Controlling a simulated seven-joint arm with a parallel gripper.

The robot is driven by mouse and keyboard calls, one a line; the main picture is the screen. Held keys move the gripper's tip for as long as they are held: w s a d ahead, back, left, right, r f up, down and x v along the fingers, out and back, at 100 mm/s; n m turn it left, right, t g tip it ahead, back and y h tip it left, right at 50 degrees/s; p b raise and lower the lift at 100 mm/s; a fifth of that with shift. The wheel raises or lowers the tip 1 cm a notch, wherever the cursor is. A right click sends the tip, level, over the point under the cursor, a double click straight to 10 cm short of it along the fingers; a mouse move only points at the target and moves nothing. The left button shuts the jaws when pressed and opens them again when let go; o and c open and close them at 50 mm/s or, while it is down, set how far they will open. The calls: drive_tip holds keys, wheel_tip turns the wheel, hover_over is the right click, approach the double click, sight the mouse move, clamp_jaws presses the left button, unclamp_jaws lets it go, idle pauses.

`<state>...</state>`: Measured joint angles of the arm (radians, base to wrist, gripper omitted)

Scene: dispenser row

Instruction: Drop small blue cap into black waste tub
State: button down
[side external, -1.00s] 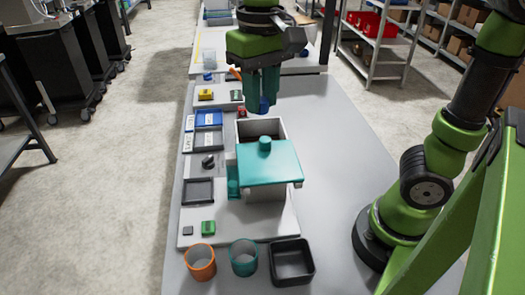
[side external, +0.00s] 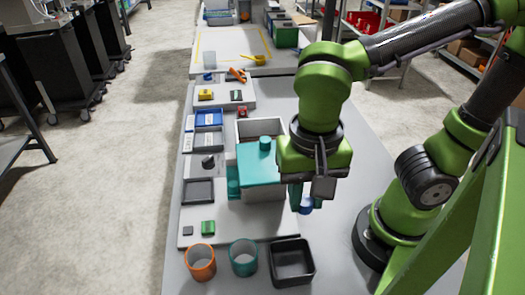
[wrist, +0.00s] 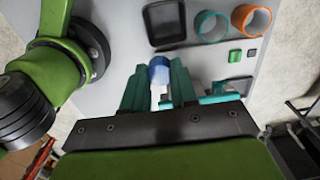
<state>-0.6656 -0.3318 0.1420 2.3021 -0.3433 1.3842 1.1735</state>
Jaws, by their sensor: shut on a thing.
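The small blue cap (side external: 306,205) is held between the teal fingers of my gripper (side external: 299,194), to the right of the teal-lidded box. In the wrist view the blue cap (wrist: 159,71) sits between the fingertips of my gripper (wrist: 160,80), with a pale part below it. The black waste tub (side external: 292,277) stands at the front of the table and looks empty. It also shows in the wrist view (wrist: 164,44), beyond the fingertips. My gripper is behind the tub in the side view, above the table.
A teal cup (side external: 243,272) and an orange cup (side external: 200,276) stand left of the tub. A white box with a teal lid (side external: 258,163) stands left of my gripper. The grey table (side external: 345,235) is clear to the right.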

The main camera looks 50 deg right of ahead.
wheel_tip(320, 180, down, 9)
idle(0.6)
drive_tip(key=shift+r, duration=0.1)
drive_tip(key=c, duration=0.8)
unclamp_jaws()
drive_tip(key=shift+r, duration=0.1)
wheel_tip(320, 180, up, 17)
drive_tip(key=shift+f, duration=0.15)
